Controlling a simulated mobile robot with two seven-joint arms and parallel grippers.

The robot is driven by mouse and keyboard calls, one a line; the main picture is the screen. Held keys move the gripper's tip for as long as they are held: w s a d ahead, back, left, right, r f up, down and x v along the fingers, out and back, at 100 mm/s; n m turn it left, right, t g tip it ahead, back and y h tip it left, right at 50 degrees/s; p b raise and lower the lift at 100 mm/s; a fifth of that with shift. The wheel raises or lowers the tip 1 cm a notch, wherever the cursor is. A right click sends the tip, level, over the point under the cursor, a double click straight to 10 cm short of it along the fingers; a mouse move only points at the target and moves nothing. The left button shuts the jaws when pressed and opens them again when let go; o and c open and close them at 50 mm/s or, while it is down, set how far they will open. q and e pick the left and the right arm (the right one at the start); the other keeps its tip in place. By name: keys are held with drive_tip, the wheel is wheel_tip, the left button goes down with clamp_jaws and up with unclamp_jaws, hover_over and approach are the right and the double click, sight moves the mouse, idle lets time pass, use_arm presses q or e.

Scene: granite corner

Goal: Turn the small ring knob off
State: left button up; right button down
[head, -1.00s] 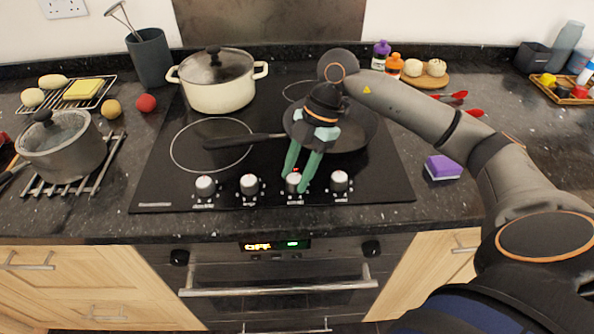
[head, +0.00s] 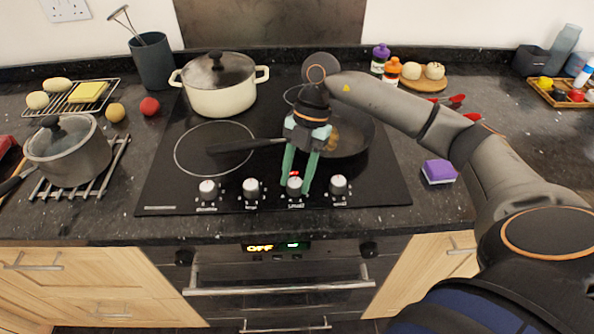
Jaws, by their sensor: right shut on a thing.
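Several white-topped knobs stand in a row along the front of the black hob (head: 165,190). My right gripper (head: 296,186) points down with its green fingers on either side of the third knob from the left (head: 295,187), shut on it. A small red light shows just behind that knob. The other knobs (head: 208,190), (head: 251,188), (head: 338,186) are untouched. My left gripper is not in view.
A frying pan (head: 352,135) sits on the hob behind my right gripper, its handle pointing left. A cream lidded pot (head: 222,98) stands at the back left. A grey saucepan (head: 80,160) is on a rack at left. A purple sponge (head: 439,171) lies to the right.

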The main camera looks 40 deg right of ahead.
drive_tip(key=shift+w+n+g+h+p, duration=0.1)
drive_tip(key=shift+n+g+h+p, duration=0.35)
drive_tip(key=shift+n, duration=1.15)
drive_tip(key=shift+c, duration=2.2)
unclamp_jaws()
drive_tip(key=v, duration=1.2)
drive_tip(key=shift+w+r, duration=0.2)
drive_tip(key=shift+d, duration=0.1)
